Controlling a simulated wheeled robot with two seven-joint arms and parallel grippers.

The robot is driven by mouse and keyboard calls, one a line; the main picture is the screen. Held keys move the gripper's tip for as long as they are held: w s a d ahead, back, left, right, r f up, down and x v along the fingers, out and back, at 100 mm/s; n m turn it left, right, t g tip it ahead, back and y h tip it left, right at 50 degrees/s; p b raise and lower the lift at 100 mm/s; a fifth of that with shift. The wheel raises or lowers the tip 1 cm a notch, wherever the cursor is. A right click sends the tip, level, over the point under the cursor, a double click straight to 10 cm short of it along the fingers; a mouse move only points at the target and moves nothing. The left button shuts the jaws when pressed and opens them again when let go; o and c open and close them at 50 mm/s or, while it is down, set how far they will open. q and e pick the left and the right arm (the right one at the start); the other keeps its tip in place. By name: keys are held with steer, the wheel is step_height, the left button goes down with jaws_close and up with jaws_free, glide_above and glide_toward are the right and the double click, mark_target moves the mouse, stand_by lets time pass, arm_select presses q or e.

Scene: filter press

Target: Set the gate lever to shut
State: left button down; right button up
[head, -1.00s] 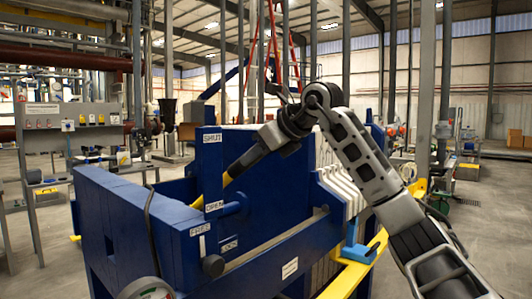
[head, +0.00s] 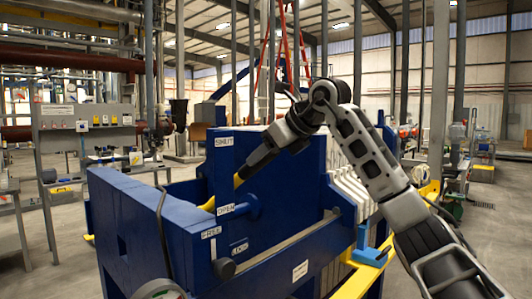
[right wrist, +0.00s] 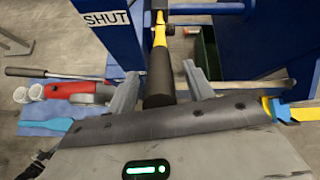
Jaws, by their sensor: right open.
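The gate lever is a yellow bar (head: 208,204) with a black grip (right wrist: 159,75). In the head view it slants behind the blue post that carries the SHUT label (head: 224,142) at its top and the OPEN label (head: 226,209) lower down. The SHUT label also shows in the right wrist view (right wrist: 106,19). My right gripper (head: 243,175) is at the lever's upper right end. In the right wrist view its open fingers (right wrist: 160,78) stand on either side of the black grip. My left gripper is out of view.
The blue press frame (head: 150,215) fills the front, with white plates (head: 348,180) to the right. A black-knobbed handle (head: 225,268) stands between FREE and LOCK labels. The right wrist view shows a red-handled tool (right wrist: 78,90) on a blue cloth below.

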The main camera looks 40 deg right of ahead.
steer(key=v, duration=1.6)
steer(key=shift+w, duration=0.1)
